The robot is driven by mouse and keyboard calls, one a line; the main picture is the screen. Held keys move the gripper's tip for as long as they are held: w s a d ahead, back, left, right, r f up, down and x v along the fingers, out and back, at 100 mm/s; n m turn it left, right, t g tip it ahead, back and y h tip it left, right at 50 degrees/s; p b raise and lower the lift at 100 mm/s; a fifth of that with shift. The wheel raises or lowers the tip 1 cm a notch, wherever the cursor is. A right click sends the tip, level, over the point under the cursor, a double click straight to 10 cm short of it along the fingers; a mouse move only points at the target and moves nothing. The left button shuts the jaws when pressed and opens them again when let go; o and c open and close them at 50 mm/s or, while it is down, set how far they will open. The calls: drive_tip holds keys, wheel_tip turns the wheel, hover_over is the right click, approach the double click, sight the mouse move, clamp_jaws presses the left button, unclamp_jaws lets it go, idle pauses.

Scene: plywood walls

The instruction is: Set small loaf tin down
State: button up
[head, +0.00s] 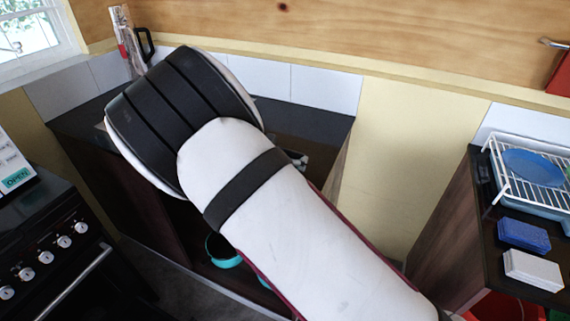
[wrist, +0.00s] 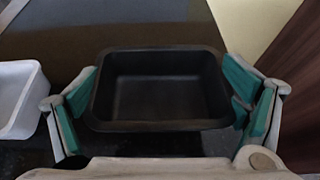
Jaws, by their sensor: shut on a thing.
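The small loaf tin (wrist: 165,88) is a black, empty, rectangular tin in the middle of the wrist view. My gripper (wrist: 162,100) is shut on it, with one teal-padded finger against each of its short sides. The tin looks roughly level, over or on a dark surface; I cannot tell whether its base touches. In the head view my arm hides the tin and the gripper.
A white container (wrist: 18,98) stands left of the tin in the wrist view. A dark counter (head: 318,121) runs below the tiled wall. At right, a white dish rack (head: 530,170) holds a blue plate, with a blue sponge (head: 524,235) and a white block (head: 533,270) in front.

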drive_tip(key=shift+w+d, duration=0.1)
drive_tip(key=shift+w, duration=0.6)
drive_tip(key=shift+f+p, duration=0.3)
drive_tip(key=shift+f, duration=1.5)
drive_tip(key=shift+f, duration=0.1)
drive_tip(key=o, duration=0.9)
drive_tip(key=shift+s+r, duration=0.2)
drive_tip(key=v, duration=1.1)
drive_tip(key=shift+s, duration=0.35)
drive_tip(key=shift+r, duration=0.1)
